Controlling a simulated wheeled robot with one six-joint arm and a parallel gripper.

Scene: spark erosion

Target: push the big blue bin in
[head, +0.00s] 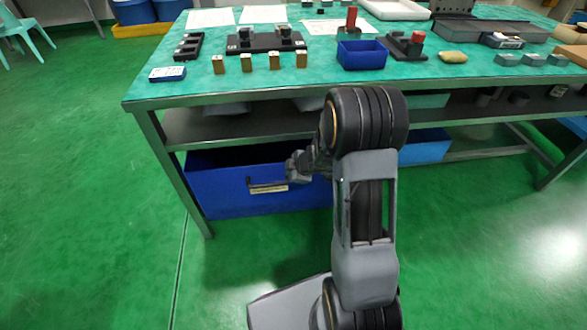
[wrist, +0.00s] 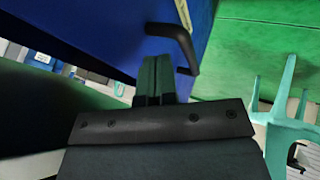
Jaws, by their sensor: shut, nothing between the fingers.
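The big blue bin (head: 222,190) sits under the table at its left end, with a dark bar handle and a pale label on its front. In the wrist view the bin's blue front (wrist: 115,28) fills the upper left, and its black handle (wrist: 176,42) is close by. My gripper (head: 294,170) is at the bin's front, just right of the handle. In the wrist view my gripper (wrist: 157,62) has its fingers together with nothing between them. The fingertips are at or very near the blue front; I cannot tell whether they touch.
The green-topped table (head: 140,92) stands over the bin, with a grey lower shelf (head: 195,125) above it and a metal leg (head: 175,175) at its left. A smaller blue bin (head: 428,147) is under the table to the right.

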